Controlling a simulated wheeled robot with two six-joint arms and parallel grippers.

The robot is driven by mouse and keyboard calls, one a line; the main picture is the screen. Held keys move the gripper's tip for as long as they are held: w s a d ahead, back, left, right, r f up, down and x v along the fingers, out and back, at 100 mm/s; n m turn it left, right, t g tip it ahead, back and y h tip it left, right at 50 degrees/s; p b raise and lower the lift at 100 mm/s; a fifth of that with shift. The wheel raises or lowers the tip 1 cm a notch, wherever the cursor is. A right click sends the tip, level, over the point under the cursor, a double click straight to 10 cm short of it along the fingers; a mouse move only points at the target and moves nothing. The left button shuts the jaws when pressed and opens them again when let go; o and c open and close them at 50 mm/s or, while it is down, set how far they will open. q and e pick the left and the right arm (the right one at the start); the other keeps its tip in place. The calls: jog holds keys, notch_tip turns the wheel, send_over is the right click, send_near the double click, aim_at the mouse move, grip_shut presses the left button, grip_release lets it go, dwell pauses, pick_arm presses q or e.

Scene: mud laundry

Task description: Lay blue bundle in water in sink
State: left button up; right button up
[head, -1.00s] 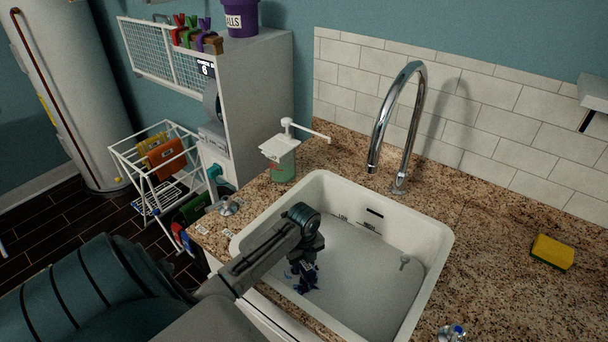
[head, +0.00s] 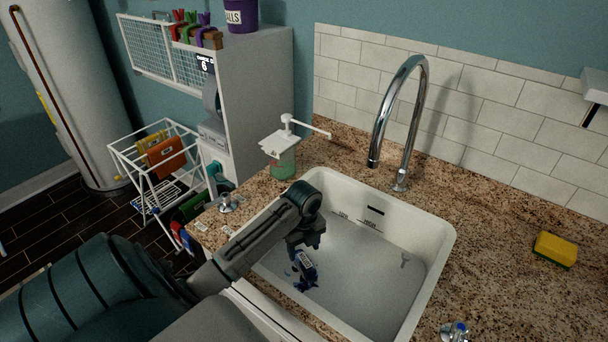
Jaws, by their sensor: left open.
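The white sink (head: 437,232) is set in the granite counter and holds greyish water (head: 372,280). The blue bundle (head: 306,277), dark blue with a pale label, is at the left side of the sink, in the water or at its surface; the exact depth is hard to tell. My left gripper (head: 304,252) points down over the sink's left part, right above the bundle, and is open. Its fingertips are small and dark and partly blend with the bundle. My right gripper is not in view.
A chrome faucet (head: 413,100) arches over the sink's back. A soap pump bottle (head: 282,160) stands at the back left, and a yellow sponge (head: 554,250) lies on the right. Tap knobs (head: 226,203) flank the sink. The counter right of the sink is mostly clear.

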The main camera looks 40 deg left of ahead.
pick_arm(q)
notch_tip(320, 180, up, 6)
jog(key=b, duration=0.1)
dwell(0.4)
